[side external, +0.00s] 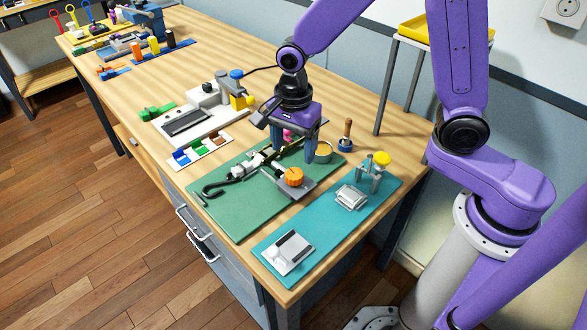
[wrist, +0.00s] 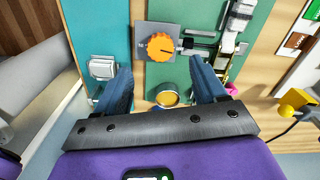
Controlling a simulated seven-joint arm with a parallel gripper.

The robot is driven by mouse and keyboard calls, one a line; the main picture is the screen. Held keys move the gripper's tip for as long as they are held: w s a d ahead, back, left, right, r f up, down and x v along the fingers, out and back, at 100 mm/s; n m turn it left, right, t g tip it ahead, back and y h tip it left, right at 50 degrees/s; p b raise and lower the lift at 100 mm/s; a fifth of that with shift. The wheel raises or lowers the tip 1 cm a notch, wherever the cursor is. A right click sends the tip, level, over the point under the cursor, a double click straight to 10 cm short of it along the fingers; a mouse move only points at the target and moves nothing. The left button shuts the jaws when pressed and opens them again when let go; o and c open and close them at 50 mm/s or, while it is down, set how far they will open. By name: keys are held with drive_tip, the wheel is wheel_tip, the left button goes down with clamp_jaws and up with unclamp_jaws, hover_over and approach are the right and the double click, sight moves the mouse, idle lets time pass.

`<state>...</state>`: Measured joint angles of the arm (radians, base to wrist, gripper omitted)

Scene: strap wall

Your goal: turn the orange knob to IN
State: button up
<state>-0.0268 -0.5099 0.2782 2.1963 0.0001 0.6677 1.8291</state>
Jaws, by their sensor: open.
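The orange knob (side external: 294,177) sits on a grey plate (side external: 290,186) on the green board. It is round with a ridged rim, and in the wrist view the knob (wrist: 160,47) shows a small dark mark near its right edge. Small lettering on the plate left of the knob is too small to read. My gripper (side external: 294,150) is open and empty, pointing down above the board, behind the knob in the side view. In the wrist view, my gripper (wrist: 160,66) has its fingers apart, with the knob just past the tips, between them and not touched.
The green board (side external: 238,222) also carries a strap with a black hook (side external: 213,190) and a round tan cup (side external: 323,152). A teal board (side external: 325,232) with metal fittings and a yellow knob (side external: 382,158) lies in front. A wooden-handled tool (side external: 347,130) stands behind. A grey-white fixture (side external: 195,110) stands left.

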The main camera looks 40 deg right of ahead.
sight(294, 174)
wheel_tip(294, 174, down, 8)
drive_tip(key=shift+r, duration=0.2)
idle(0.3)
drive_tip(key=c, duration=1.1)
drive_tip(key=shift+o, duration=0.2)
